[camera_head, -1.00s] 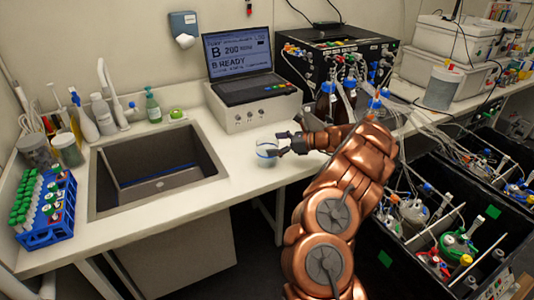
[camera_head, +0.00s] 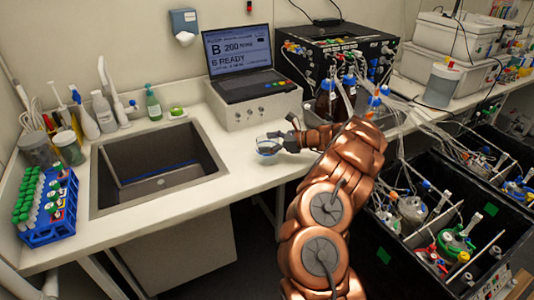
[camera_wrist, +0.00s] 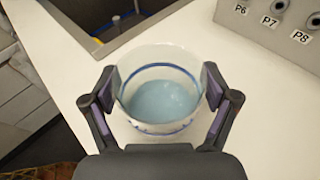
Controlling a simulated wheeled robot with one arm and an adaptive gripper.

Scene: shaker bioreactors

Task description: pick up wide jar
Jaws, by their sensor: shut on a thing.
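The wide jar (camera_wrist: 162,98) is a clear, open-topped vessel with a blue band and pale blue contents. In the wrist view it sits between the two finger pads of my gripper (camera_wrist: 160,92), which press on its left and right sides. In the head view the jar (camera_head: 268,148) is small, on or just above the white counter to the right of the sink, with my gripper (camera_head: 277,141) at its right side. I cannot tell whether its base touches the counter.
The sink (camera_head: 155,172) lies left of the jar. A grey-white control box (camera_head: 258,109) carrying a laptop (camera_head: 240,60) stands behind it. Brown bottles (camera_head: 326,102) stand to the right. A blue tube rack (camera_head: 50,220) is at the far left. The counter (camera_head: 235,168) around the jar is mostly clear.

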